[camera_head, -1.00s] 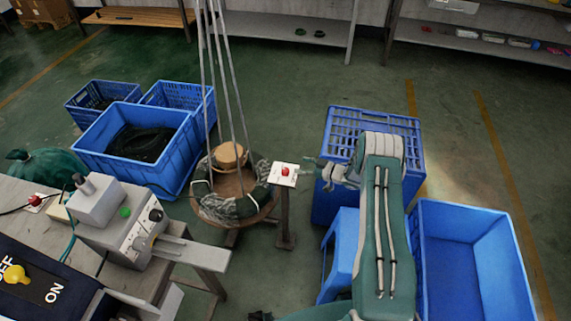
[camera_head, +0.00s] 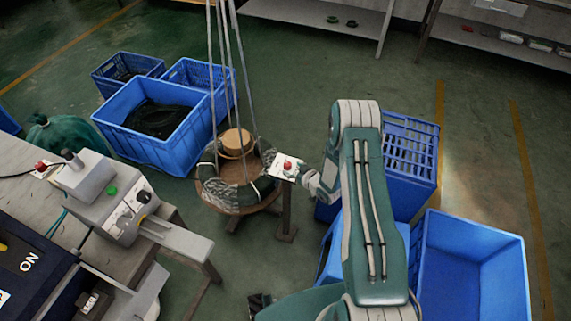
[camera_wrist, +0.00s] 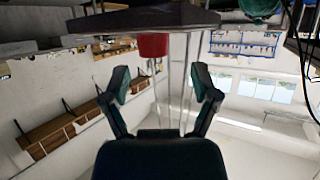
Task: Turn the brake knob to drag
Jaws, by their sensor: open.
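A red knob (camera_head: 287,165), which I take for the brake knob, sits on a white plate (camera_head: 279,171) on top of a dark post. Any markings on the plate are too small to read. My gripper (camera_head: 309,179) is just right of the plate in the head view, partly hidden by my arm. In the wrist view the red knob (camera_wrist: 153,45) shows under the dark edge of the plate (camera_wrist: 140,20). It lies beyond and between the fingertips of my gripper (camera_wrist: 160,84), which are spread wide and empty. The fingers appear apart from the knob.
A wire coil on a round stand (camera_head: 236,190) with tall rods stands left of the post. Blue crates (camera_head: 411,150) are behind my arm, and another blue bin (camera_head: 470,270) is at right. A grey control box (camera_head: 115,200) with a green button sits on the left bench.

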